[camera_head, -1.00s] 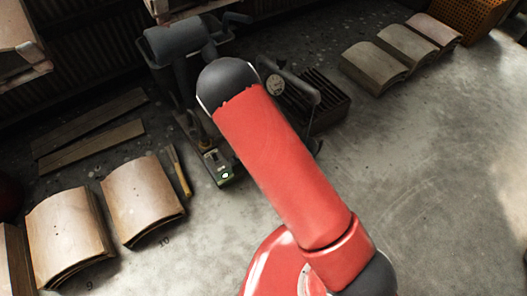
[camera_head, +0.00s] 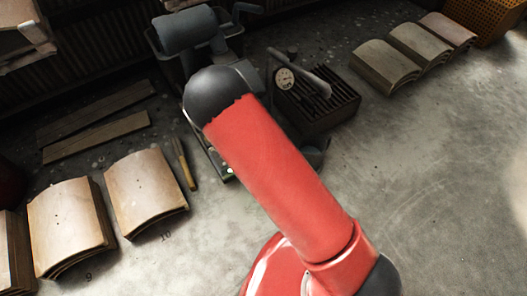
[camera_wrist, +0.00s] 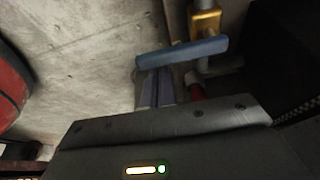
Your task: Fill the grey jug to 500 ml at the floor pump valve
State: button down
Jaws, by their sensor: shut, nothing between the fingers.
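In the wrist view a blue bar-shaped handle (camera_wrist: 182,57) lies across the picture just beyond my gripper (camera_wrist: 155,76), by a brass-coloured valve body (camera_wrist: 207,22) on a grey pipe. My gripper's fingers are shut with nothing between them and point at the bar's left part; I cannot tell whether they touch it. A small red part (camera_wrist: 197,88) shows just right of the fingers. In the head view my arm covers much of the pump area; a round gauge (camera_head: 284,79) shows behind it. I cannot make out the grey jug for certain in either view.
A grey roller (camera_head: 185,30) sits over a dark tub at the back. A slatted dark crate (camera_head: 335,105) stands right of the gauge. Curved wooden boards (camera_head: 146,190) stand in stacks at left and others (camera_head: 385,65) at back right. The floor at right is clear.

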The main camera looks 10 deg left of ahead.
jog(key=shift+w, duration=0.1)
dwell(0.3)
jog(key=w+d+b, duration=0.2)
jog(key=w+d, duration=0.1)
jog(key=w, duration=0.1)
jog(key=p+v, duration=0.2)
jog(key=v, duration=0.8)
jog(key=shift+s+d+p, duration=0.2)
jog(key=shift+d+p, duration=0.05)
jog(key=shift+p, duration=0.1)
